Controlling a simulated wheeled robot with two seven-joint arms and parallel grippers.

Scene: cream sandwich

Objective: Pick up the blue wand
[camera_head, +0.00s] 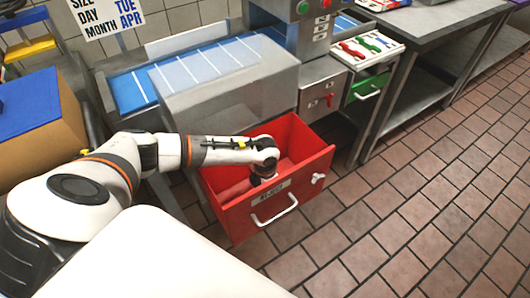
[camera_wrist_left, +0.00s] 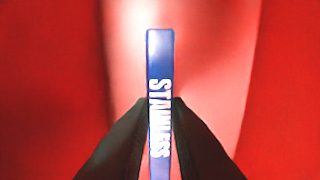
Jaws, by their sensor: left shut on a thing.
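The blue wand (camera_wrist_left: 160,55) is a narrow blue bar with white "STAINLESS" lettering, standing upright in the left wrist view. My left gripper (camera_wrist_left: 160,108) is shut on it, with one dark finger on each side. In the head view my left gripper (camera_head: 258,181) points down inside the red bin (camera_head: 237,217), which has a "REJECT" label and a white handle. I cannot make out the wand in the head view. Red fills the background of the wrist view. My right gripper is not in view.
A machine with a blue conveyor (camera_head: 205,62) stands behind the bin. To its right, a white tray (camera_head: 392,47) holds red, green and blue items, above a green drawer (camera_head: 368,88). A metal table (camera_head: 430,20) stands at the right. The tiled floor (camera_head: 420,190) is clear.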

